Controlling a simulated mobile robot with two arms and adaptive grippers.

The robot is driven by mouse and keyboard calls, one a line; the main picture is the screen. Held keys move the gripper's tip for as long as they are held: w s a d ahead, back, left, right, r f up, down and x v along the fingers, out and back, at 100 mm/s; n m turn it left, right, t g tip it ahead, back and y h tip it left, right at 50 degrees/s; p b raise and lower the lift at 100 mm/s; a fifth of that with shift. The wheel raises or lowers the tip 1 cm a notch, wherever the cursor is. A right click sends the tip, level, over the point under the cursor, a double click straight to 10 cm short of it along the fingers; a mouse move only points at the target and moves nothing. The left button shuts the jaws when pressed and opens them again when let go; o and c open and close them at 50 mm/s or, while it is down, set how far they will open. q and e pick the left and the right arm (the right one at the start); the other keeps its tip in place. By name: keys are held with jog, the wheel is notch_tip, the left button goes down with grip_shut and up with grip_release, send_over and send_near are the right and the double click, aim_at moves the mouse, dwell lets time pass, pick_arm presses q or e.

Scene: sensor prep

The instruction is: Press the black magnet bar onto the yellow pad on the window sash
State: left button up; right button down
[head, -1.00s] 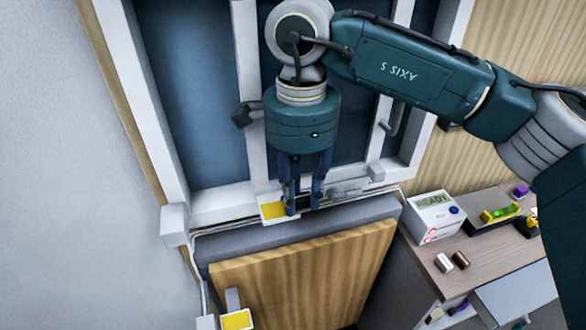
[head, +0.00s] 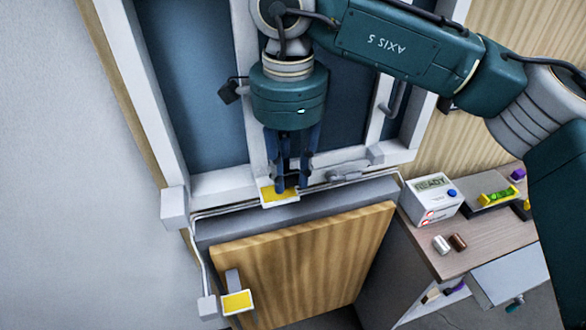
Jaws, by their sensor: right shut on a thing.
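The yellow pad (head: 267,193) sits on a small white plate at the lower rail of the window sash (head: 222,184). My right gripper (head: 290,186) points down from above, with its fingertips over the right part of this pad. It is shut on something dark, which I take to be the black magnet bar. The bar is mostly hidden by the blue fingers, and I cannot tell whether it touches the pad. My left gripper is not in view.
A second yellow pad (head: 237,302) sits at the wooden door (head: 310,265) below the sill. A white box reading READY (head: 432,198) and two small cylinders (head: 449,243) stand on the side cabinet at right. A latch handle (head: 346,176) lies right of the fingers.

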aim_at(269, 196)
jog(key=shift+s+a+r, duration=0.1)
jog(key=shift+s+a, duration=0.05)
jog(key=shift+a, duration=0.55)
jog(key=shift+s+a, duration=0.1)
jog(key=shift+a, duration=0.55)
dwell(0.6)
jog(key=shift+s+a, duration=0.4)
jog(key=shift+a, duration=0.15)
jog(key=shift+f+b, duration=0.7)
jog(key=shift+f, duration=0.05)
dwell(0.8)
jog(key=c, duration=2.2)
grip_release()
grip_shut()
